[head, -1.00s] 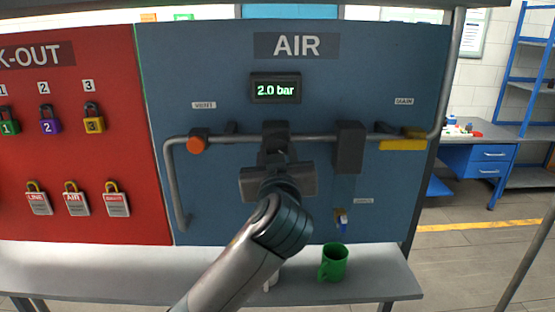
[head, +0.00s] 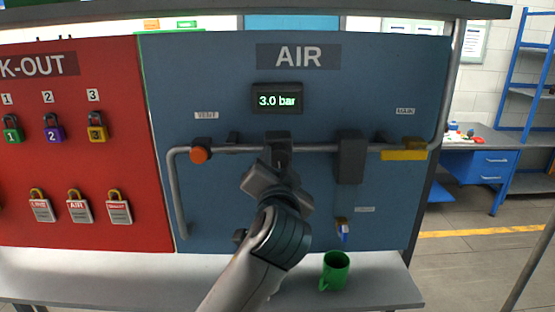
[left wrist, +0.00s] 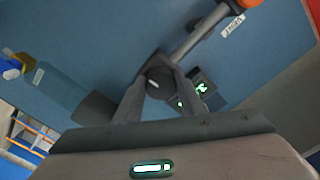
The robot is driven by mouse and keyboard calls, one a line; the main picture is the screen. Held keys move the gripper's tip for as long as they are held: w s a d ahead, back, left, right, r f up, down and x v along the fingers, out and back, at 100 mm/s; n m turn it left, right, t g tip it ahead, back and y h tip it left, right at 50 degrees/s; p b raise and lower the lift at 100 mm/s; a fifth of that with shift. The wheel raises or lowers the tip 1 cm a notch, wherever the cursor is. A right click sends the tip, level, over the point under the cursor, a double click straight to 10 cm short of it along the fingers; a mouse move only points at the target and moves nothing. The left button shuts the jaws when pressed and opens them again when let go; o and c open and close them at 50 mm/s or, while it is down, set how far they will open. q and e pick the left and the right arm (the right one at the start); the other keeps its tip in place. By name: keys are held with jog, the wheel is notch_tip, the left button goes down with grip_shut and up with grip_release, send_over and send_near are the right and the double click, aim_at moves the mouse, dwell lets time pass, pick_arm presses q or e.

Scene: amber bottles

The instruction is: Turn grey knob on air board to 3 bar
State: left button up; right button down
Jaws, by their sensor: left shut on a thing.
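The blue air board (head: 210,85) stands upright ahead of me. Its display (head: 277,99) reads 3.0 bar. My left gripper (head: 275,180) is in front of the dark regulator block (head: 278,142) on the pipe and is tilted. In the head view the gripper hides the grey knob. In the left wrist view the knob (left wrist: 158,82) sits between the two fingers of my left gripper (left wrist: 157,90), which are shut on it. My right gripper is not in view.
The pipe carries an orange vent knob (head: 200,154) at left, a dark block (head: 349,158) and a yellow main handle (head: 404,155) at right. A green mug (head: 335,271) stands on the shelf (head: 380,288) below. Red lock-out board (head: 75,155) adjoins at left.

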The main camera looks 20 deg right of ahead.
pick_arm(q)
jog(key=shift+m, duration=0.5)
jog(key=o, duration=1)
jog(key=shift+o, duration=0.2)
